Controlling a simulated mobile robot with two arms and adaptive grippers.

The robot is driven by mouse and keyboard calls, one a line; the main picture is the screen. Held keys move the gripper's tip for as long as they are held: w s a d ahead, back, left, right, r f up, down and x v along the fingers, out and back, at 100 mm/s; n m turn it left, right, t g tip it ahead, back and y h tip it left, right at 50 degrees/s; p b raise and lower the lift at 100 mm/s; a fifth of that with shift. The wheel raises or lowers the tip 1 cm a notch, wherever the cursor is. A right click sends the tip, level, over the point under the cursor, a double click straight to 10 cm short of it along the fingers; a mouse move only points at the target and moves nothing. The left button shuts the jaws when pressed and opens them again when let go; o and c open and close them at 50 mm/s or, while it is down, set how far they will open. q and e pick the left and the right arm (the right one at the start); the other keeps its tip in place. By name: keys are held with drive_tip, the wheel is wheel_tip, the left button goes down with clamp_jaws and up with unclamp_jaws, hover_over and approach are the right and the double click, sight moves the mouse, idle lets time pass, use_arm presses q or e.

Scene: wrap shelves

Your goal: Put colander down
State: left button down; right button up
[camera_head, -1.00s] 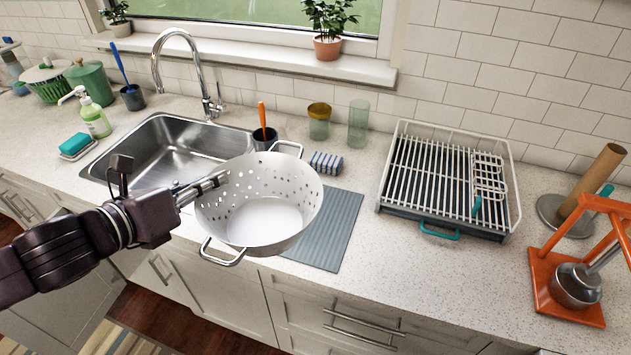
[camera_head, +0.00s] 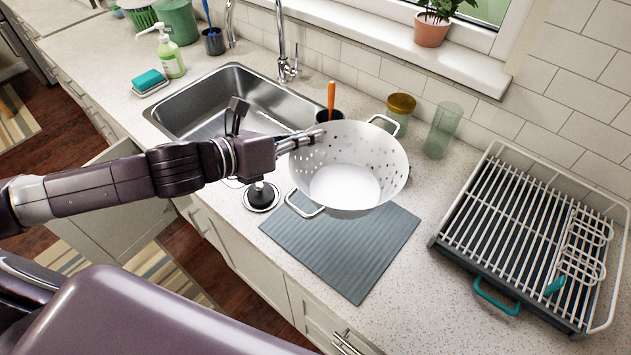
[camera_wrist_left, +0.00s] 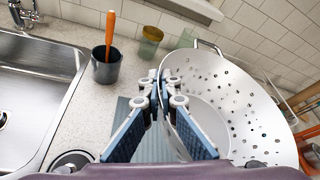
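A white colander (camera_head: 362,190) with round holes and two loop handles is held above the counter, over the back part of a ribbed grey mat (camera_head: 345,248). My left gripper (camera_head: 308,140) reaches it from the left and is shut on its rim. In the left wrist view the fingers (camera_wrist_left: 165,95) pinch the near wall of the colander (camera_wrist_left: 235,105), one finger on each side. The colander is roughly upright with its opening up. Its underside is hidden, so its exact height above the mat cannot be told. My right gripper is not in view.
A steel sink (camera_head: 235,108) lies to the left. A white dish rack (camera_head: 530,240) stands to the right. The mat's front part is clear.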

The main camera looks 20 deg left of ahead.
sight(312, 163)
use_arm(q)
wheel_tip(312, 163, down, 8)
drive_tip(key=shift+w+d+r, duration=0.1)
drive_tip(key=shift+w+r, duration=0.05)
drive_tip(key=shift+r, duration=0.05)
wheel_tip(312, 163, down, 5)
drive_tip(key=shift+p, duration=0.45)
drive_tip(key=c, duration=2.7)
unclamp_jaws()
drive_tip(key=shift+f, duration=0.2)
drive_tip(key=o, duration=0.5)
drive_tip(key=shift+o, duration=0.2)
